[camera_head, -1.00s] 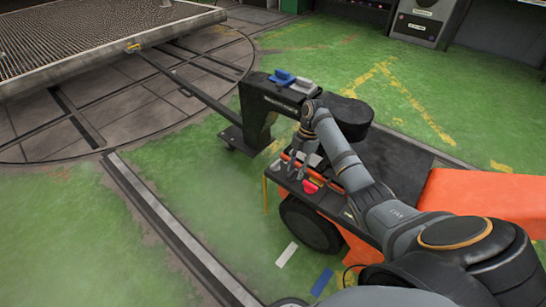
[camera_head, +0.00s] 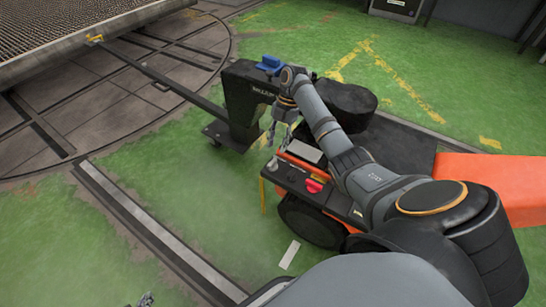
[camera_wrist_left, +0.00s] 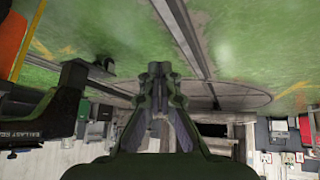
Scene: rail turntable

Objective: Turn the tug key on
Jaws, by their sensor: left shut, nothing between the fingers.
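The tug (camera_head: 385,145) is black and orange, with a control panel (camera_head: 290,177) at its near left end. A red knob (camera_head: 314,186) with yellow beside it sits on this panel. I cannot make out the key for certain. My right gripper (camera_head: 279,137) hangs above the panel's far left edge, its fingers apart and empty. My left gripper (camera_head: 145,300) only just shows at the bottom edge in the head view, left of the tug and apart from it. In the left wrist view it is shut and empty (camera_wrist_left: 160,72).
A black tow block with a blue part (camera_head: 270,63) on top stands left of the tug, joined to a long bar. A floor rail (camera_head: 150,225) runs along the left. The turntable (camera_head: 130,80) lies at upper left. Green floor is free between rail and tug.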

